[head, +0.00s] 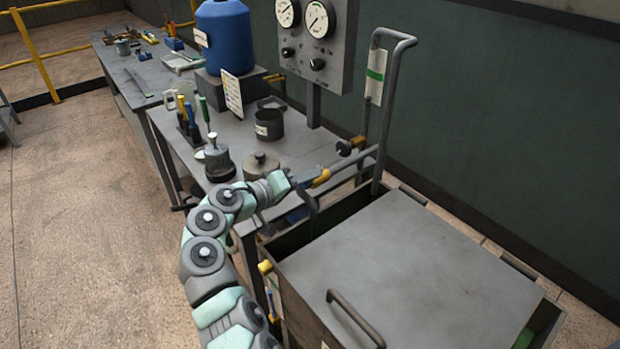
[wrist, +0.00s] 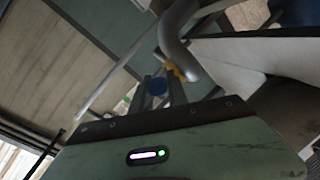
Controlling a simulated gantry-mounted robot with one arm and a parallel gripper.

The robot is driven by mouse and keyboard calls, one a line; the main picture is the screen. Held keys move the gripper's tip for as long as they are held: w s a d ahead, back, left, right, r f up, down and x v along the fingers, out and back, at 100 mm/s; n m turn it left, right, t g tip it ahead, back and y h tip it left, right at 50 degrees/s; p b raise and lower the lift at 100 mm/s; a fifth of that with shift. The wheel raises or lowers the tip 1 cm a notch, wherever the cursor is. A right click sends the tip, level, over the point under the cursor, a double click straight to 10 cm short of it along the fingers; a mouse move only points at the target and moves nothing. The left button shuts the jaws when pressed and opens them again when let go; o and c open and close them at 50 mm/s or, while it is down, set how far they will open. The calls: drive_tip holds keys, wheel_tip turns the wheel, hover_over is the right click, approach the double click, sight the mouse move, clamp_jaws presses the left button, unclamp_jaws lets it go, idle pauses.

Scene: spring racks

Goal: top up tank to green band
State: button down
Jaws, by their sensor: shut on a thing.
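The tank (head: 410,270) is a large grey box at the lower right, with a flat lid and a bar handle. Its sight gauge (head: 376,88), a pale strip with a green band (head: 376,74), stands behind it by a bent grey pipe (head: 390,85). I cannot read the liquid level. In the wrist view, the fingers (wrist: 160,78) meet the yellow fitting (wrist: 173,70) beside the bent pipe; the exact grip is partly hidden.
A bench (head: 275,150) at the left holds a dark pot (head: 269,124), a lidded can (head: 261,168), tools and a blue drum (head: 223,40). A gauge panel (head: 315,45) stands behind. A brass-coloured knob (head: 345,147) sits near the pipe. Floor at the left is clear.

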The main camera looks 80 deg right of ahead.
drive_tip(key=shift+f, duration=0.1)
drive_tip(key=c, duration=1.3)
unclamp_jaws()
drive_tip(key=shift+d, duration=0.1)
drive_tip(key=shift+s+d+t, duration=0.1)
drive_tip(key=shift+s+t, duration=0.1)
drive_tip(key=shift+t, duration=0.1)
